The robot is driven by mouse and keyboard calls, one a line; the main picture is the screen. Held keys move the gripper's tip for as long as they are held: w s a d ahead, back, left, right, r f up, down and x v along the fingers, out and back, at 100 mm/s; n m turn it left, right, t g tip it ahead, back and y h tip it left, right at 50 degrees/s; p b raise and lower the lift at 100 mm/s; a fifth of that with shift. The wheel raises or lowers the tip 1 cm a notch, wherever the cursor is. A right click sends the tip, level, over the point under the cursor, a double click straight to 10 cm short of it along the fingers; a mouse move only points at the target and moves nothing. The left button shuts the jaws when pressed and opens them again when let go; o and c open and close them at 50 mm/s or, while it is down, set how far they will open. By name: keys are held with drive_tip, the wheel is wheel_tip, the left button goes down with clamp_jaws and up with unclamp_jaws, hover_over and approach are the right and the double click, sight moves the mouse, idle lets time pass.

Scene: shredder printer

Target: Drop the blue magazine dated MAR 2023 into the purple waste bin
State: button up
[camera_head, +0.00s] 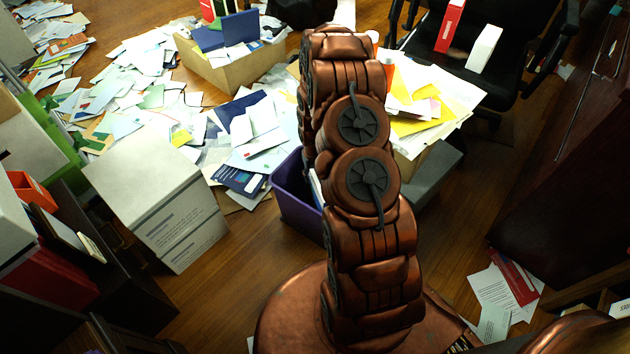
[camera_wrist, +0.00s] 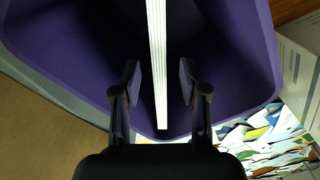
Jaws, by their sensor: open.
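The purple waste bin (camera_head: 292,208) stands on the floor behind my arm, partly hidden by it. In the wrist view the bin's purple wall (camera_wrist: 60,45) surrounds my gripper (camera_wrist: 158,85), which points into it. My gripper is open. A thin slab with white page edges (camera_wrist: 158,50) stands edge-on between the two fingers, with a gap on each side. Its cover and date cannot be read, so I cannot tell for sure that it is the blue magazine. In the head view a thin pale and blue item (camera_head: 315,188) shows at the bin, beside my arm.
A cardboard box (camera_head: 215,68) with blue folders stands at the back. Loose papers (camera_head: 150,75) cover the floor at left. A white box (camera_head: 160,205) stands left of the bin. A black office chair (camera_head: 495,70) stands at back right. Bare wooden floor shows at right.

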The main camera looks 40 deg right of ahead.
drive_tip(key=shift+r, duration=3.5)
drive_tip(key=shift+r, duration=0.1)
drive_tip(key=s+a+r+n+p, duration=0.1)
drive_tip(key=s+a+r+p, duration=0.3)
drive_tip(key=r, duration=0.8)
drive_tip(key=s+a+r+p, duration=0.2)
drive_tip(key=a+r+p, duration=0.35)
drive_tip(key=r, duration=0.75)
drive_tip(key=s+a+r+n+p, duration=0.1)
drive_tip(key=s+a+r+p, duration=0.3)
drive_tip(key=r, duration=0.8)
drive_tip(key=s+a+r+g+p, duration=0.1)
drive_tip(key=s+a+r+p, duration=0.2)
drive_tip(key=s+r+p, duration=0.4)
drive_tip(key=s+a+r+n+p, duration=0.1)
drive_tip(key=s+a+r+p, duration=0.3)
drive_tip(key=s+r, duration=0.9)
wheel_tip(320, 180, up, 4)
drive_tip(key=p, duration=0.3)
drive_tip(key=shift+s+a+f+g, duration=0.2)
drive_tip(key=shift+s+a+g, duration=0.1)
drive_tip(key=shift+g, duration=0.1)
drive_tip(key=shift+d, duration=0.2)
